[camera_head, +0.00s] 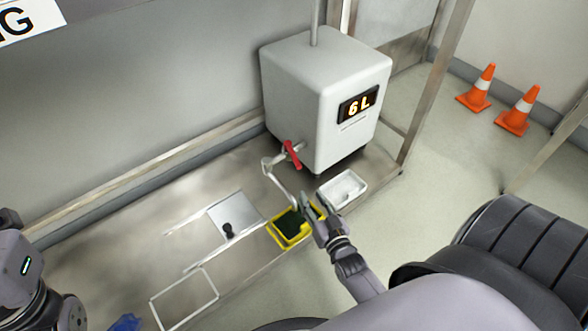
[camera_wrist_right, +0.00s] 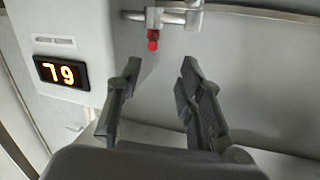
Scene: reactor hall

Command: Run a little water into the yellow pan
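The yellow pan (camera_head: 273,235) sits on the steel bench with a dark green inside. The tap's spout (camera_head: 283,186) comes down close to its far side; I see no running water. The tap has a red handle (camera_head: 291,153), also in the wrist view (camera_wrist_right: 153,40), on the grey tank (camera_head: 300,85). My right gripper (camera_head: 312,208) overlaps the pan's right side in the head view; contact cannot be told. In the wrist view its fingers (camera_wrist_right: 158,72) are apart with nothing between them, and the pan is out of sight. Only part of my left arm shows.
A white tray (camera_head: 357,194) stands right of the pan. A grey plate with a black knob (camera_head: 228,230) and a white rectangular outline (camera_head: 185,297) lie left. A blue object (camera_head: 125,322) shows at the bottom. Orange cones (camera_head: 517,110) stand far right.

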